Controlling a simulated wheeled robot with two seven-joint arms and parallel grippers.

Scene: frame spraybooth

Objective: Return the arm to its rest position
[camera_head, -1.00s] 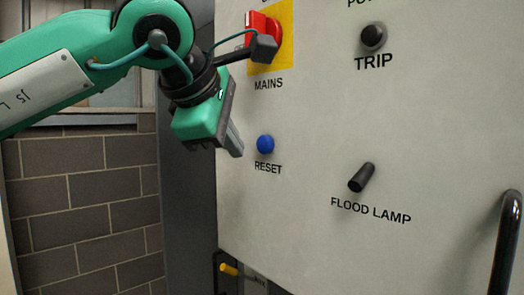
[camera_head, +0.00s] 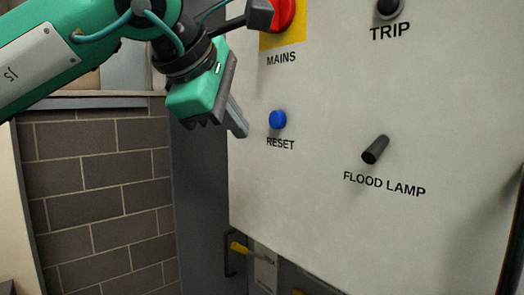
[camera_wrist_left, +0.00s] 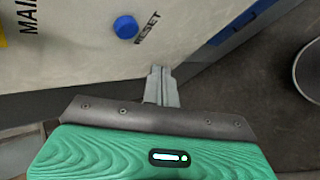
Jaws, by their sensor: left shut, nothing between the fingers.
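My left arm comes in from the upper left in the head view. Its left gripper (camera_head: 238,120) is shut and empty, just left of the blue RESET button (camera_head: 277,119) and close to the panel's left edge. In the left wrist view the shut fingers (camera_wrist_left: 161,86) point at the lower edge of the panel, and the RESET button (camera_wrist_left: 126,27) lies to their upper left. I cannot tell how wide the gap to the panel is. My right gripper is not in view.
The pale panel (camera_head: 320,200) carries a red MAINS switch (camera_head: 283,12) on yellow, a black TRIP knob (camera_head: 389,8) and a black FLOOD LAMP lever (camera_head: 375,149). A yellow-ended handle (camera_head: 238,247) sits below it. A brick wall (camera_head: 95,190) stands at left.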

